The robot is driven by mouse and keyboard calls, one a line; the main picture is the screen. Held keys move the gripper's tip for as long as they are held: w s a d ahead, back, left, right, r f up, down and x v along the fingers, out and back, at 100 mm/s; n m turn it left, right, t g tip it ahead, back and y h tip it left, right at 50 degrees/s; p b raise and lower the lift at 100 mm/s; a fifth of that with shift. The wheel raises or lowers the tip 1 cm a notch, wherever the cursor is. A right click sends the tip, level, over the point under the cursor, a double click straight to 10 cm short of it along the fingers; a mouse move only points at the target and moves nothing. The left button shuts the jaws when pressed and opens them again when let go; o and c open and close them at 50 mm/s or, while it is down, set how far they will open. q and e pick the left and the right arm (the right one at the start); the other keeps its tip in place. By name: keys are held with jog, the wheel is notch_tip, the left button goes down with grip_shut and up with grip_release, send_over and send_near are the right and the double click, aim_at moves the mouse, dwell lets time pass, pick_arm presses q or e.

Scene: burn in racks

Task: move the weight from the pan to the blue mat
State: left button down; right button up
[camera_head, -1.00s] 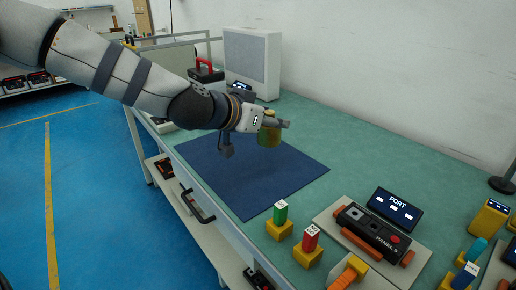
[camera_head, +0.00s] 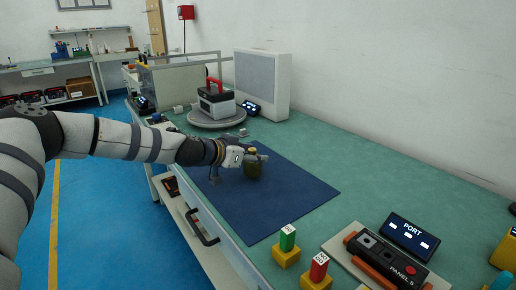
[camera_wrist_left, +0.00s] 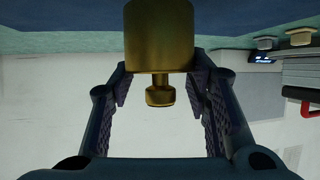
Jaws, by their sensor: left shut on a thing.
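The brass weight (camera_head: 252,168) shows over the far part of the blue mat (camera_head: 285,200). It is a cylinder with a small knob. My left gripper (camera_head: 247,157) is shut on it. In the left wrist view the weight (camera_wrist_left: 160,40) is upside down in the picture, with its knob between the two fingers. Its base is close to the blue mat (camera_wrist_left: 60,42); I cannot tell if they touch. A round grey platform (camera_head: 216,122) behind the mat may be the pan. My right gripper is not in view.
A grey box with a red handle (camera_head: 216,104) stands on the platform. A white panel unit (camera_head: 262,85) stands behind. Green and red blocks on yellow bases (camera_head: 286,250) and a port panel (camera_head: 385,258) are in front. The rest of the mat is bare.

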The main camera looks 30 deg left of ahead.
pick_arm(q)
notch_tip(320, 180, down, 2)
jog(key=shift+f, duration=0.1)
jog(key=shift+r, duration=0.35)
jog(key=c, duration=1.2)
grip_release()
jog(key=shift+f, duration=0.25)
jog(key=o, duration=0.3)
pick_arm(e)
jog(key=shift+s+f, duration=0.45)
pick_arm(q)
jog(key=shift+o, duration=0.2)
jog(key=shift+r, duration=0.3)
jog(key=s+r, duration=0.1)
jog(key=s+r+p, duration=0.1)
jog(key=s, duration=0.1)
jog(key=s+r+p, duration=0.1)
jog(key=shift+s+a+r, duration=0.15)
jog(key=shift+a+r, duration=0.15)
jog(key=shift+a, duration=0.05)
jog(key=s+a+r, duration=0.1)
jog(key=s, duration=0.5)
jog(key=shift+s, duration=0.2)
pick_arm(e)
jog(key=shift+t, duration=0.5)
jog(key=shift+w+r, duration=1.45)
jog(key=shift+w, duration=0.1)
